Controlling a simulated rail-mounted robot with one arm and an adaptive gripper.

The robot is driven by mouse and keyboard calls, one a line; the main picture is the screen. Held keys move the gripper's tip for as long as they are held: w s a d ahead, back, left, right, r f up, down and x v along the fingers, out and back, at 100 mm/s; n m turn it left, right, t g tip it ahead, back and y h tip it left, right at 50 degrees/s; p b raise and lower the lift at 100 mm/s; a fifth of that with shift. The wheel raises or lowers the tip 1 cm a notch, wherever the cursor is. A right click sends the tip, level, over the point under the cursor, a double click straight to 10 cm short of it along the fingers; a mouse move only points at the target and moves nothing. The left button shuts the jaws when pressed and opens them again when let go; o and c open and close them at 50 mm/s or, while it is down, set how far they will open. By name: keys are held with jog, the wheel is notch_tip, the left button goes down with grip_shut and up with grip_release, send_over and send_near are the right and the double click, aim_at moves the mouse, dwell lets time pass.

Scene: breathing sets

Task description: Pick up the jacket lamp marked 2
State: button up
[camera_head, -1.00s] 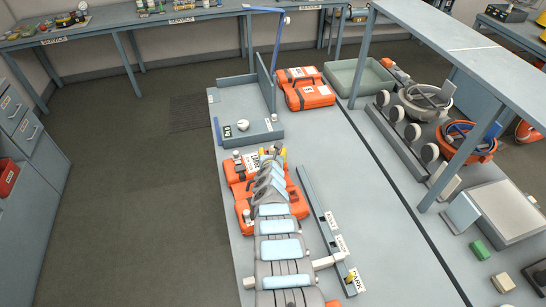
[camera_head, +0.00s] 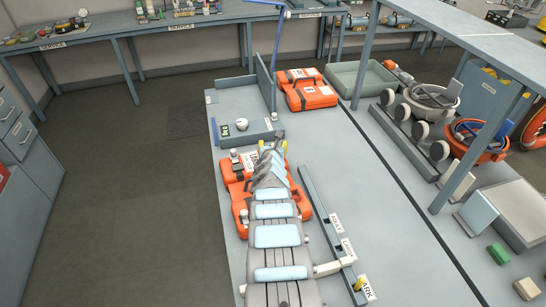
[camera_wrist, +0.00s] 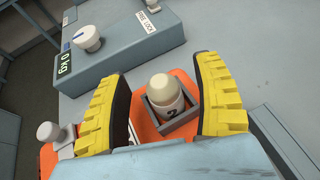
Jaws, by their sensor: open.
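The jacket lamp marked 2 (camera_wrist: 167,95) is a pale, round-topped lamp with a dark "2" on its body. It stands upright in a small grey square holder (camera_wrist: 188,120) on an orange jacket (camera_wrist: 152,128). My gripper (camera_wrist: 160,92) has yellow ribbed fingers, open on either side of the lamp, with a visible gap at each side. In the head view my gripper (camera_head: 273,147) is over the upper right of the orange jackets (camera_head: 236,170), and the lamp cannot be made out there. Another pale lamp (camera_wrist: 49,132) stands at the left in the wrist view.
A grey scale box (camera_wrist: 125,45) with a knob and a "0 kg" display sits just beyond the lamp; it also shows in the head view (camera_head: 250,132). Orange cases (camera_head: 307,90) and a green-grey tray (camera_head: 360,79) stand farther back.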

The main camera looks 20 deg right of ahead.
grip_shut()
dwell(0.5)
